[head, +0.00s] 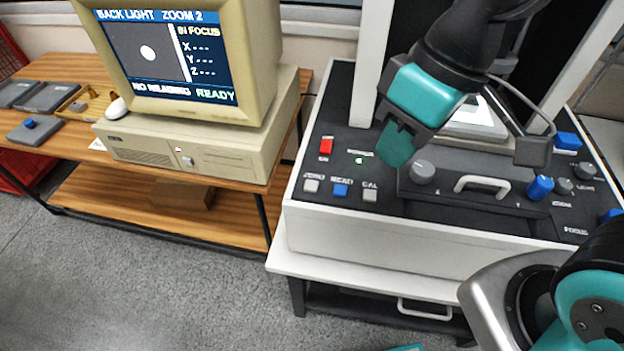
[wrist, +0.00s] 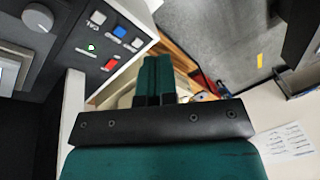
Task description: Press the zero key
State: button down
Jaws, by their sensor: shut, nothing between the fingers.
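The zero key (head: 312,185) is a small light-grey square button at the left front of the machine's black panel, labelled ZERO. In the wrist view, a pale key past the blue one (wrist: 137,43) appears to be it. The blue READ key (head: 341,190) and grey CAL key (head: 370,194) are in the same row to its right. My gripper (head: 393,155) is shut and empty, pointing down above the panel, right of and behind the zero key and apart from it. In the wrist view its fingers (wrist: 158,62) are together, with the keys to their left.
A red key (head: 326,145) and a lit green lamp (head: 359,160) lie behind the row. A grey knob (head: 423,172), a handle (head: 482,184) and a blue knob (head: 540,187) stand to the right. The monitor (head: 180,55) reads READY, NO READING, with dashes for X, Y, Z.

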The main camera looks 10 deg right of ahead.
jog(key=w+a+f+n+t+h+p, duration=0.1)
jog(key=w+a+f+n+h+p, duration=0.15)
jog(key=w+f+h+p, duration=0.4)
jog(key=n+t+h+p, duration=0.1)
jog(key=n+t+h, duration=0.2)
jog(key=n+t, duration=0.35)
send_over(312, 187)
notch_tip(312, 187, down, 4)
jog(key=n+g, duration=0.1)
jog(key=shift+w+f, duration=0.1)
jog(key=shift+f, duration=0.1)
jog(key=shift+f, duration=0.15)
jog(key=shift+h, duration=0.25)
notch_tip(312, 187, down, 7)
jog(key=b, duration=0.6)
jog(key=shift+d+b, duration=0.1)
jog(key=shift+b, duration=0.25)
jog(key=shift+f+b, duration=0.35)
jog(key=shift+f, duration=0.45)
jog(key=shift+f, duration=0.1)
jog(key=shift+f, duration=0.3)
